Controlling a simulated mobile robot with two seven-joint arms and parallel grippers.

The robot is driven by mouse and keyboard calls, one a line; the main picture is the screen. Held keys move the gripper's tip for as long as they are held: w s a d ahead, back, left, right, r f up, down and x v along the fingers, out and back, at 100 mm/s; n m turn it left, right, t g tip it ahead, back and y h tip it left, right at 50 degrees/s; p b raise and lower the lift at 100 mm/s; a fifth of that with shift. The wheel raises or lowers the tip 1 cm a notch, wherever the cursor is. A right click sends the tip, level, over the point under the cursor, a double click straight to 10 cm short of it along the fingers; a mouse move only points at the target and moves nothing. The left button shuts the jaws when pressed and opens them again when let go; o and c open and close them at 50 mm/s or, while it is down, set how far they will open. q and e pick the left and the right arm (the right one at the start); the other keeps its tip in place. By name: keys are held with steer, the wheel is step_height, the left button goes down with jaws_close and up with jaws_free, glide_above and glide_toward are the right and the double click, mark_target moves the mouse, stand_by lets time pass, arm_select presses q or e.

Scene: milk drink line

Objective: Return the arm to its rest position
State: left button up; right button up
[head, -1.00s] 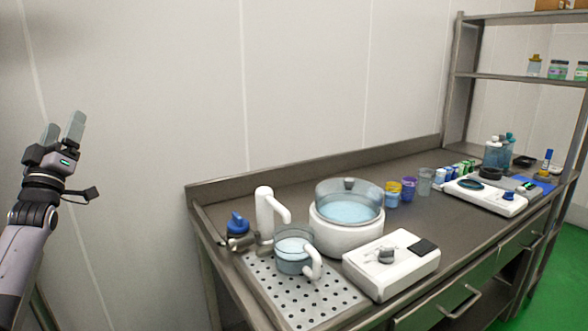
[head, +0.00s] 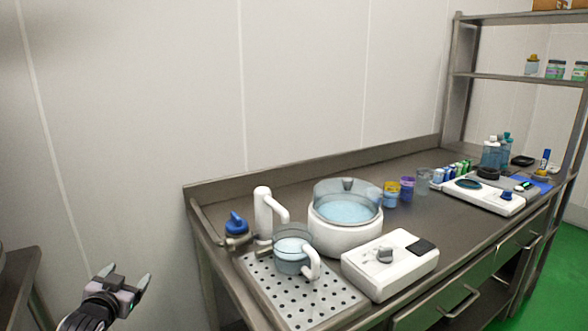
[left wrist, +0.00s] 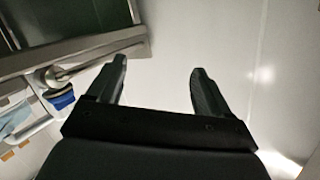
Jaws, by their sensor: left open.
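My left gripper (head: 124,281) is at the lower left of the head view, to the left of the counter and apart from it. Its fingers are spread and nothing is between them. In the left wrist view the two dark fingers (left wrist: 158,88) stand apart with only a pale surface beyond them. The rest of my left arm is mostly cut off by the bottom edge of the head view. My right gripper is in neither view.
The steel counter (head: 279,186) holds a white tap (head: 263,214), a jug (head: 292,254) on a perforated drain tray (head: 262,277), a clear bowl on a white base (head: 344,238) and a white device (head: 391,264). Another steel surface (head: 18,283) is at far left. Wall space above is clear.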

arm_select(q)
steer(key=s+d+f+g+h, duration=0.2)
steer(key=s+d+f, duration=0.65)
steer(key=s, duration=0.35)
steer(key=s+d+f+g+h, duration=0.2)
steer(key=s+d+f, duration=0.65)
steer(key=s, duration=0.35)
steer(key=s+d+g+h+p, duration=0.1)
steer(key=s+d+p, duration=0.1)
steer(key=s, duration=0.7)
steer(key=shift+s+d+r, duration=0.25)
steer(key=shift+s+d, duration=0.15)
steer(key=shift+d, duration=0.4)
